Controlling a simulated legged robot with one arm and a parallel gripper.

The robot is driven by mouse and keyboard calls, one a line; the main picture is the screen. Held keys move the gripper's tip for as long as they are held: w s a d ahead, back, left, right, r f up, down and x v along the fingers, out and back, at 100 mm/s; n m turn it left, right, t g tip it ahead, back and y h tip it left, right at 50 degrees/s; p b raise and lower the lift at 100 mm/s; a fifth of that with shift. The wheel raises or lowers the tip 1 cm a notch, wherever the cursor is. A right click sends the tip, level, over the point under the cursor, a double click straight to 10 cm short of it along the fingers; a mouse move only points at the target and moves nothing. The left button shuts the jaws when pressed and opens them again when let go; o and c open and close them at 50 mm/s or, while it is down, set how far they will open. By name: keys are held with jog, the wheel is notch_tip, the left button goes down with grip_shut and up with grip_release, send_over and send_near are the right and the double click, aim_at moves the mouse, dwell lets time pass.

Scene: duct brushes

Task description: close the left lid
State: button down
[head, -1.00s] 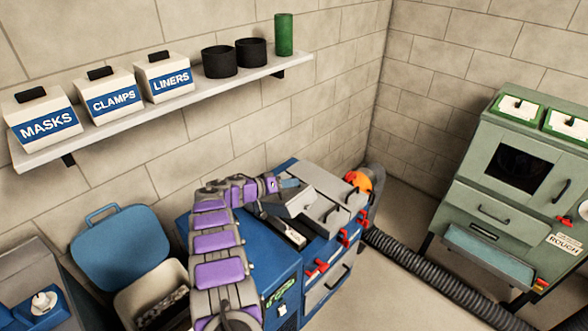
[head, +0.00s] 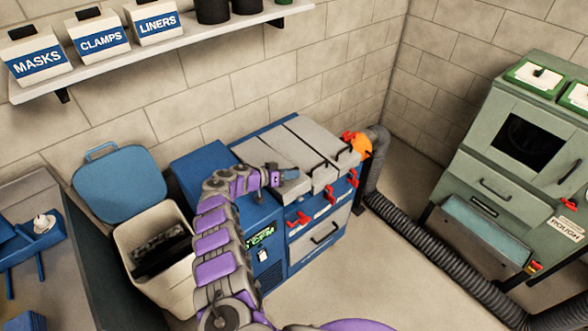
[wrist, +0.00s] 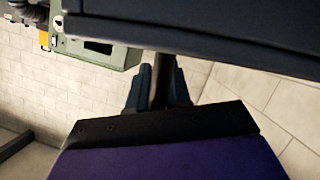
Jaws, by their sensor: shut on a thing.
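The blue cabinet (head: 290,240) has grey lids on top. The left lid (head: 262,155) lies low, about level with the lids beside it; whether it is fully seated cannot be told. My gripper (head: 289,174) is at the left lid's front end. In the wrist view, my gripper's dark fingers (wrist: 160,88) close on a dark bar (wrist: 163,68), which looks like the lid's handle. The middle lid (head: 290,147) and right lid (head: 322,135) lie flat. Red latches (head: 327,196) hang along the cabinet's front; my arm hides part of its left side.
An open bin (head: 150,280) with a blue lid (head: 119,184) stands left of the cabinet. A grey hose (head: 440,250) runs along the floor to the right, near a green machine (head: 515,170). A shelf (head: 160,48) hangs above. The front floor is clear.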

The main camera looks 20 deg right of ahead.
jog(key=shift+a+f, duration=0.15)
jog(key=shift+f, duration=0.05)
jog(key=c, duration=1.2)
grip_release()
jog(key=shift+w+a, duration=0.1)
jog(key=shift+w, duration=0.05)
jog(key=shift+o, duration=0.2)
jog(key=shift+a+r, duration=0.15)
jog(key=p+v, duration=0.3)
jog(key=v, duration=1.4)
jog(key=shift+a, duration=0.2)
jog(key=shift+f, duration=0.2)
